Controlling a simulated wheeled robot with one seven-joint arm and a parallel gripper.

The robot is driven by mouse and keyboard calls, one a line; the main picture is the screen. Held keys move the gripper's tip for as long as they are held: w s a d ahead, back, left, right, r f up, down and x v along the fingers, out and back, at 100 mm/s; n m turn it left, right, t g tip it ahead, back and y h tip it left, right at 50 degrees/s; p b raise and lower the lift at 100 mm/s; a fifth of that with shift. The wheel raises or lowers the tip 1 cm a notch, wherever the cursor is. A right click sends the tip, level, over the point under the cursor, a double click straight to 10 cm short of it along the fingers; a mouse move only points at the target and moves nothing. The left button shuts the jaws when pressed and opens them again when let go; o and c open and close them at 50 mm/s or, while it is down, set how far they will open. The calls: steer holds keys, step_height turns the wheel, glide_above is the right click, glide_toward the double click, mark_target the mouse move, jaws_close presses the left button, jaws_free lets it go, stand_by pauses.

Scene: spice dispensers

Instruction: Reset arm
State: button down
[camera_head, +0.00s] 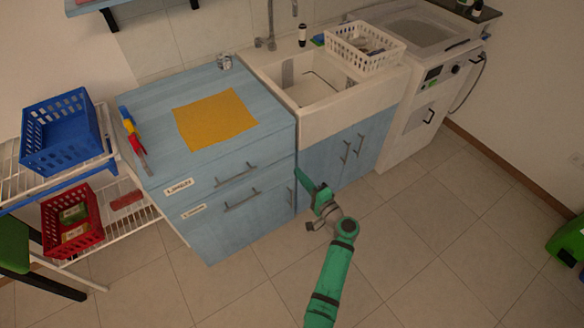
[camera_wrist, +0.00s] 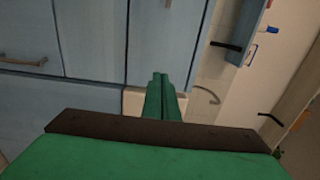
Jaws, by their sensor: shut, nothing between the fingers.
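My green arm reaches up from the bottom of the head view. My gripper (camera_head: 307,184) is in front of the blue cabinets, near the gap between the drawer cabinet (camera_head: 240,228) and the sink cabinet (camera_head: 352,150). In the wrist view my gripper (camera_wrist: 160,80) has its two green fingers together, with nothing between them. Blue cabinet fronts lie beyond the fingertips. I cannot tell whether the fingers touch a cabinet front.
A yellow cloth (camera_head: 214,121) lies on the blue counter. A white basket (camera_head: 365,48) stands by the sink (camera_head: 312,82). A blue basket (camera_head: 62,135) and a red basket (camera_head: 73,220) sit on a wire rack at the left.

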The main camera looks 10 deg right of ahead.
steer(key=s+a+f+n+g+h, duration=0.1)
steer(key=s+a+f+g+h, duration=0.25)
steer(key=s+f, duration=0.9)
steer(key=s+a+f+n+g+h, duration=0.1)
steer(key=s+a+n, duration=0.1)
steer(key=s, duration=0.6)
steer(key=s+a+f+n+h, duration=0.1)
steer(key=s+a+n+h, duration=0.1)
steer(key=s, duration=0.6)
steer(key=s+a+r+n+h, duration=0.1)
steer(key=s+a+r+n, duration=0.3)
steer(key=s+r, duration=0.6)
steer(key=s+a+r+n+t, duration=0.1)
steer(key=s+a+r+n, duration=0.1)
steer(key=s+r, duration=0.2)
steer(key=s+a+r+n+t+y, duration=0.1)
steer(key=s+r, duration=0.4)
steer(key=r, duration=0.5)
steer(key=a+n+t, duration=0.1)
steer(key=a+n, duration=0.1)
steer(key=shift+s+a, duration=0.3)
steer(key=shift+a, duration=0.05)
